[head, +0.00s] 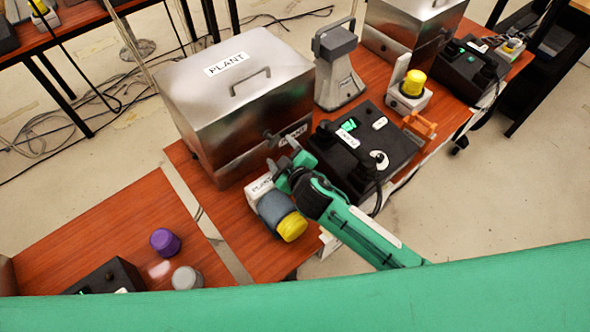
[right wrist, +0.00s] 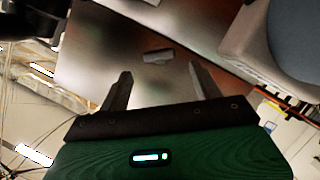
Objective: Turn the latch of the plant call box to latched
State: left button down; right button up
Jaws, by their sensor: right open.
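The plant call box (head: 185,85) is a silver metal box with a PLANT label and a handle on its lid, on the wooden table. A small dark fitting (head: 269,136) on its front, near a second PLANT label, looks like the latch. In the right wrist view a short grey bar (right wrist: 157,56), likely the latch, stands out from the shiny metal face (right wrist: 95,50). My right gripper (head: 286,166) is in front of the box. It also shows in the right wrist view (right wrist: 159,72), open and empty, with the bar ahead between its fingers, apparently untouched. My left gripper is not in view.
A black phone console (head: 392,150) and a grey stand (head: 336,80) are to the right. A second metal box (head: 390,35) is farther back. A purple knob (head: 165,242) is at lower left.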

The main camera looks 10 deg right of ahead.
jog(key=b+v, duration=0.1)
jog(key=v, duration=0.8)
jog(key=shift+s+b, duration=0.3)
jog(key=shift+d+r, duration=0.1)
jog(key=shift+r, duration=0.05)
